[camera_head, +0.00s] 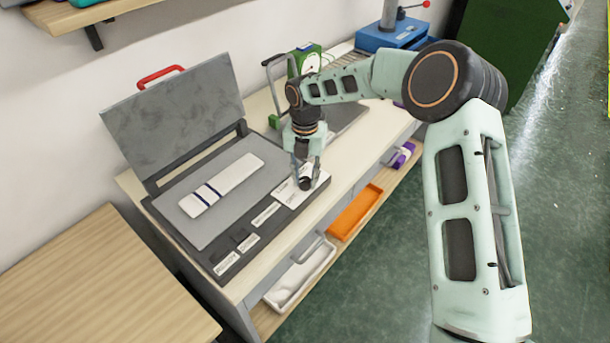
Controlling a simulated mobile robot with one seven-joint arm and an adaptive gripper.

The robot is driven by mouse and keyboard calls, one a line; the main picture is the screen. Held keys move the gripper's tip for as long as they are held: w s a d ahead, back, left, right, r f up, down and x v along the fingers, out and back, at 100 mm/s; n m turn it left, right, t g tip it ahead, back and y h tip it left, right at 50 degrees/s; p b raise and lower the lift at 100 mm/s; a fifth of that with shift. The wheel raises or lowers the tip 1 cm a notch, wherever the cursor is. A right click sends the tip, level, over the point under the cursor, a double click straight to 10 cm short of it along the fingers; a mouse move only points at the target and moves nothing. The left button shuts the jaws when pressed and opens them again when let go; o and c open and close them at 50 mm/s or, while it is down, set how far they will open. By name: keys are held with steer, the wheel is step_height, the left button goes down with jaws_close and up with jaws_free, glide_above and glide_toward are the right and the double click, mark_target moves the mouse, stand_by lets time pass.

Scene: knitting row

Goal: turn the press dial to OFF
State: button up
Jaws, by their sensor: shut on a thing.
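The press (185,235) stands on the bench with its grey lid (178,110) raised and a red handle (161,75) on the lid's top edge. A white strip with dark blue stripes (222,186) lies on its grey bed. The black press dial (306,184) is at the right end of the front panel, beside a white label plate (288,193). My gripper (306,175) points down and is shut on the dial. The fingers partly cover the dial, and its pointer and the label's words are too small to read.
More white labels (265,215) line the panel. Behind my arm stand a green device with a gauge (311,62) and a blue machine (390,37). Below the bench are an orange tray (356,212) and a white bin (300,275). The green floor at right is clear.

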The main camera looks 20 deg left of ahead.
mark_target(305, 179)
steer(key=shift+n+p, duration=0.35)
steer(key=shift+n, duration=1.55)
steer(key=o, duration=1.2)
steer(key=shift+c, duration=0.2)
steer(key=shift+r, duration=0.1)
step_height(305, 179, up, 12)
